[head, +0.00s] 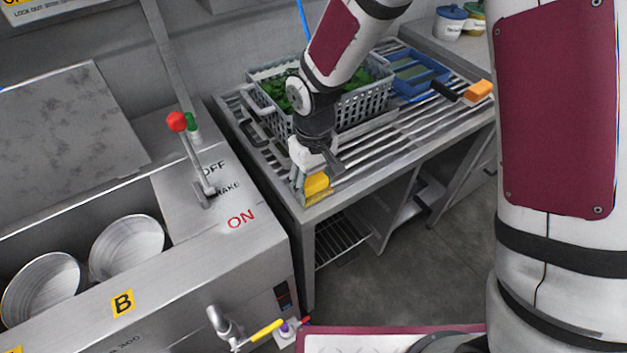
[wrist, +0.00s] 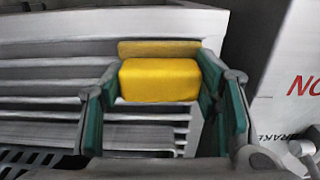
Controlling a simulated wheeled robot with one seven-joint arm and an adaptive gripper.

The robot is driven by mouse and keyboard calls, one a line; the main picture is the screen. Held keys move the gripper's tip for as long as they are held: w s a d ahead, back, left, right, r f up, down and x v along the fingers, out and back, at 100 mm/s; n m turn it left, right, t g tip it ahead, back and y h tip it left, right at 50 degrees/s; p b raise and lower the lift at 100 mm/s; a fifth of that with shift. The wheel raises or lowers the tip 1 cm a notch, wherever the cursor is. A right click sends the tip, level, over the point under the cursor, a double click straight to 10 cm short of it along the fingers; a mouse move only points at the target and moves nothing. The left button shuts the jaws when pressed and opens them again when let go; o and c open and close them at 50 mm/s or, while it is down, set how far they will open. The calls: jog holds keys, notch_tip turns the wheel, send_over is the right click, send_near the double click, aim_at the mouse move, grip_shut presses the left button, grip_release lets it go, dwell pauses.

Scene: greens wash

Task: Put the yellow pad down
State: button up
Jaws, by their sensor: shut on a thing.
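The yellow pad (head: 317,184) is held between the fingertips of my gripper (head: 311,174), low over the front left corner of the slatted steel table (head: 425,145). In the wrist view the pad (wrist: 160,80) sits between the two green-lined fingers of my gripper (wrist: 160,92). A duller yellow strip shows just beyond the pad in the wrist view; I cannot tell whether it is a reflection or a marking. I cannot tell whether the pad's underside touches the slats.
A grey crate of greens (head: 372,108) stands on the table behind my gripper. A blue tray (head: 424,84) and an orange-ended brush (head: 479,90) lie at the back right. A steel machine with a red-knobbed lever (head: 177,122) stands to the left. Bare slats lie right of my gripper.

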aim_at(314, 181)
jog(key=shift+f, duration=0.1)
jog(key=o, duration=1.1)
notch_tip(314, 181, up, 12)
jog(key=shift+r+p, duration=0.2)
jog(key=shift+p, duration=0.2)
jog(key=shift+r, duration=0.1)
